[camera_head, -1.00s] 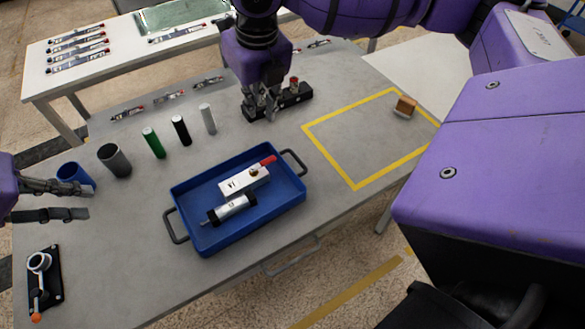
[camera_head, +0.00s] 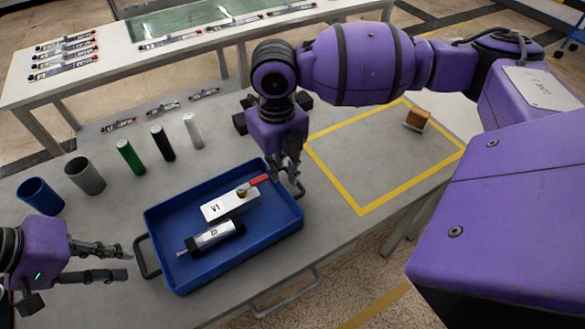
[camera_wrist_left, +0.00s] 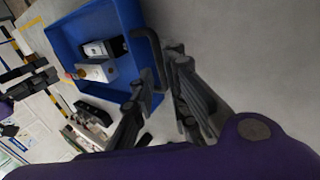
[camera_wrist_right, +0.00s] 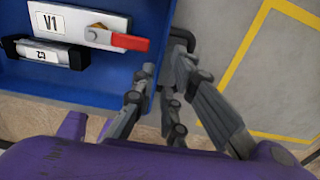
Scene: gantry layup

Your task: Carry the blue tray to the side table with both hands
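The blue tray (camera_head: 268,240) lies on the grey table with dark handles on its left (camera_head: 146,258) and right (camera_head: 297,186) ends. It holds a white V1 block (camera_head: 226,206) with a red lever and a silver-and-black cylinder (camera_head: 212,237). My left gripper (camera_head: 128,262) is open, just left of the left handle. In the left wrist view the handle (camera_wrist_left: 150,48) lies just ahead of its spread fingers (camera_wrist_left: 158,85). My right gripper (camera_head: 291,175) is at the right handle. In the right wrist view its fingers (camera_wrist_right: 168,92) are apart, with the handle (camera_wrist_right: 184,42) at their tips, partly hidden.
Blue (camera_head: 40,196) and grey (camera_head: 85,176) cups and several upright cylinders (camera_head: 130,157) stand behind the tray. A yellow-taped rectangle (camera_head: 362,214) lies right, with a brown block (camera_head: 417,119) near its far corner. A white table (camera_head: 125,62) stands behind.

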